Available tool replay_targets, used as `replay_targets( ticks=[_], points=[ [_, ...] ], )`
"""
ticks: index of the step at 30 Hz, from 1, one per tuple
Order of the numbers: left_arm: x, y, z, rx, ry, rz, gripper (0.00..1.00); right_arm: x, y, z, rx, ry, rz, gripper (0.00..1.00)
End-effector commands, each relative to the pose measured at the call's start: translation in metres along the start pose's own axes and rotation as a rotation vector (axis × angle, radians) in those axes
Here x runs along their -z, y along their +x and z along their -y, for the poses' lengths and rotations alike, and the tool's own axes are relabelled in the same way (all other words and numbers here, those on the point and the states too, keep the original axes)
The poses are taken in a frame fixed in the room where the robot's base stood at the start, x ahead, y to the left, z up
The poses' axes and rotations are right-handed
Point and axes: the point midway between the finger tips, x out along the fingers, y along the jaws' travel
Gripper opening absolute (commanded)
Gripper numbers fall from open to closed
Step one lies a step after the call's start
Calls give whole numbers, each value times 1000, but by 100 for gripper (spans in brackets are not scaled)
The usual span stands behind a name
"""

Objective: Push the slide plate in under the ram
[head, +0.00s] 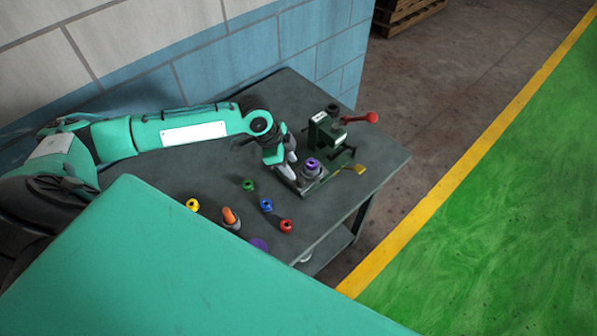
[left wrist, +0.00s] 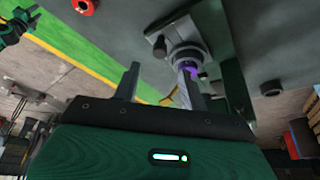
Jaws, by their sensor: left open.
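The slide plate (head: 306,186) sticks out at the front of a small dark green press (head: 326,132) with a red-knobbed lever. A grey cup-like holder with a purple ring (head: 313,162) in it stands on the plate. My left gripper (head: 290,170) is open and points down beside the plate's left side; I cannot tell whether it touches. In the left wrist view its two fingers (left wrist: 160,88) are apart with nothing gripped, and the plate (left wrist: 180,28) and holder lie just beyond one finger. The ram is hard to make out. A green and black part at that view's upper left may be my right gripper.
On the grey table (head: 350,210), green (head: 248,185), blue (head: 266,205), red (head: 286,226) and yellow (head: 192,204) rings and an orange-topped piece (head: 231,217) lie left and front of the press. A yellow tag (head: 360,169) is at the press's right. A block wall stands behind.

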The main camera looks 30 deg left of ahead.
Motion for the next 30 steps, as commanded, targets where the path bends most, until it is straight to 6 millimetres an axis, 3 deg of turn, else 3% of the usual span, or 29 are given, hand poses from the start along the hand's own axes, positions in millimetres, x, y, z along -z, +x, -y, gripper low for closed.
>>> replay_targets(
  ticks=[6, 10, 22, 23, 29, 30],
  points=[
    [1, 40, -1, -2, 0, 1, 43, 4, -15, 0, 0, 0, -4, 36],
    [1, 55, -1, -1, 0, 1, 43, 6, -19, 2, 2, 1, -5, 36],
    [0, 66, -1, 0, 2, 0, 43, 8, -20, 10, 11, 5, -8, 36],
    [0, 66, -1, 0, 2, 0, 41, 8, -20, 10, 11, 5, -8, 36],
    [0, 65, -1, 0, 1, 0, 2, 8, -20, 7, 8, 3, -7, 36],
    [0, 65, -1, 0, 1, 0, 0, 8, -20, 6, 7, 3, -7, 36]
  ],
)
